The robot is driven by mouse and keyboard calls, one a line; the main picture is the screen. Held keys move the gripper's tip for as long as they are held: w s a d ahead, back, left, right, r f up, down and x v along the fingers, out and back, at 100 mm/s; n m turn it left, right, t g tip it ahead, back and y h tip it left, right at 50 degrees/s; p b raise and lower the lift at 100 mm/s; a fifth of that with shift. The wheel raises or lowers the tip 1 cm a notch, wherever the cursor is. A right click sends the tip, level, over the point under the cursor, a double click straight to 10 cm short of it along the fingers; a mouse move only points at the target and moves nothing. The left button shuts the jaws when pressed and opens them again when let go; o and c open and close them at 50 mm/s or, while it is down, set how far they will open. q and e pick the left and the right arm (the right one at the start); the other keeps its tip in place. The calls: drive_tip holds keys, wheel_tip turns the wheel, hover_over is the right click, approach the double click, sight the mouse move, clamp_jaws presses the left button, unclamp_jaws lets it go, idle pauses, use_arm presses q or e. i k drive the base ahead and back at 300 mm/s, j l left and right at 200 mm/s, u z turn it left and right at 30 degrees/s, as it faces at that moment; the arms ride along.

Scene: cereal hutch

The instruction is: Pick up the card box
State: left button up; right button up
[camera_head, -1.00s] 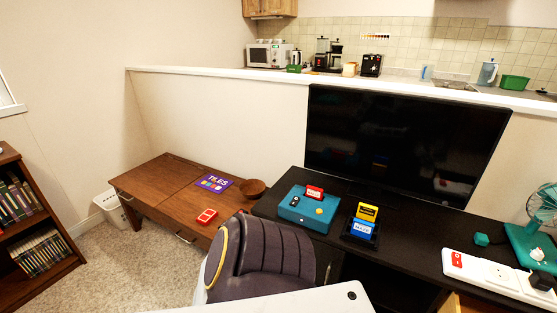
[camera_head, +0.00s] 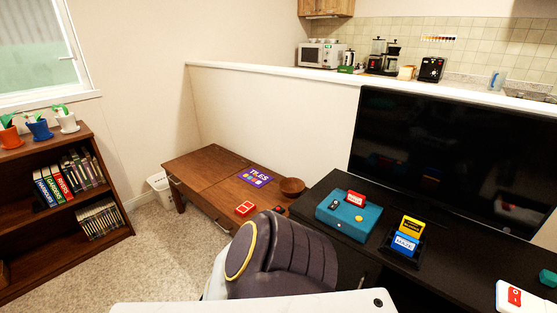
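A small red box with white markings (camera_head: 245,208) lies flat on the low brown wooden table (camera_head: 205,162), near its front edge. It looks like a card box. Other small card-like boxes are on the black cabinet: a red one (camera_head: 356,198) on a teal case (camera_head: 335,220), and a yellow one (camera_head: 411,227) and a blue one (camera_head: 405,243) in a dark holder. Their print is too small to read surely. Neither of my grippers is in view.
A purple "TILES" box (camera_head: 255,177) and a brown bowl (camera_head: 292,187) share the wooden table. A bookshelf (camera_head: 35,250) is at left, with open carpet (camera_head: 160,245) between. A large black screen (camera_head: 440,150) stands on the black cabinet.

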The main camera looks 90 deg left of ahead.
sight(246, 208)
drive_tip(key=i+u, duration=0.1)
drive_tip(key=u, duration=0.4)
drive_tip(key=i+l+u, duration=0.1)
drive_tip(key=u, duration=0.4)
drive_tip(key=l+u, duration=0.1)
drive_tip(key=u, duration=0.4)
drive_tip(key=i+l+u, duration=0.1)
drive_tip(key=u, duration=0.4)
drive_tip(key=l+u, duration=0.2)
drive_tip(key=u, duration=0.25)
drive_tip(key=l+u, duration=0.15)
drive_tip(key=u, duration=0.35)
drive_tip(key=l+u, duration=0.2)
drive_tip(key=u, duration=0.3)
drive_tip(key=l+u, duration=0.1)
drive_tip(key=u, duration=0.4)
drive_tip(key=l+z, duration=0.15)
drive_tip(key=k, duration=0.05)
